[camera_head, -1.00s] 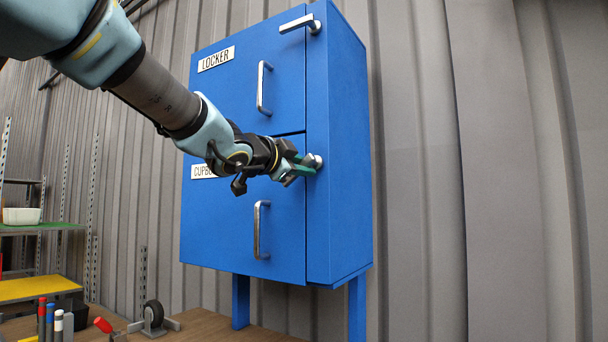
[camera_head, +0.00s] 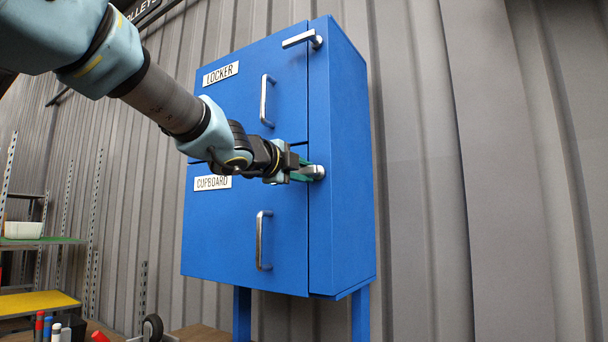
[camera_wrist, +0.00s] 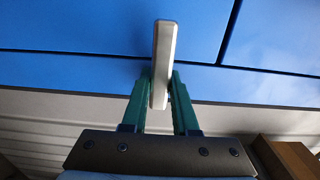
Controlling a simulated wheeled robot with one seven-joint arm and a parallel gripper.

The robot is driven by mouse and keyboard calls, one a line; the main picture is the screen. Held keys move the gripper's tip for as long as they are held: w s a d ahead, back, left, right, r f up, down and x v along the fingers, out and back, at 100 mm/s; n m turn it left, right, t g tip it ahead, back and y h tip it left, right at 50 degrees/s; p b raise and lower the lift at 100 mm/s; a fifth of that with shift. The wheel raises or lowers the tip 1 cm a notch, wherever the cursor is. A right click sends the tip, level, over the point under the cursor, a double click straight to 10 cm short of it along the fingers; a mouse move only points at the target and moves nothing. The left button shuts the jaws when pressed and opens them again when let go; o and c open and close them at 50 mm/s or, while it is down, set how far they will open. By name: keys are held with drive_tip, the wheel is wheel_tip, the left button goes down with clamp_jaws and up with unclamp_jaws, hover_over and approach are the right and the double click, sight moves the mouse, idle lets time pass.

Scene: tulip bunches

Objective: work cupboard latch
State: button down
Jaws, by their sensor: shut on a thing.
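The cupboard door (camera_head: 215,240) is the lower blue door and looks closed, flush with the cabinet front. Its metal latch (camera_head: 320,172) is on the cabinet's frame at the door's upper right edge. My gripper (camera_head: 306,171) reaches it from the left, green fingers at the latch. In the wrist view the pale latch bar (camera_wrist: 164,55) stands between the two green fingers of my gripper (camera_wrist: 161,95), which are shut on it. The fingers hide part of the latch in the head view, so its exact angle is hard to tell.
The locker door (camera_head: 235,95) above is closed, its latch (camera_head: 302,39) lying across the door edge. A vertical cupboard handle (camera_head: 262,240) is below my gripper. A shelf (camera_head: 40,302) with tools near it stands lower left. The right side is free up to the corrugated wall (camera_head: 430,200).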

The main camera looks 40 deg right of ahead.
idle(0.4)
drive_tip(key=c, duration=0.7)
unclamp_jaws()
drive_tip(key=v, duration=1.1)
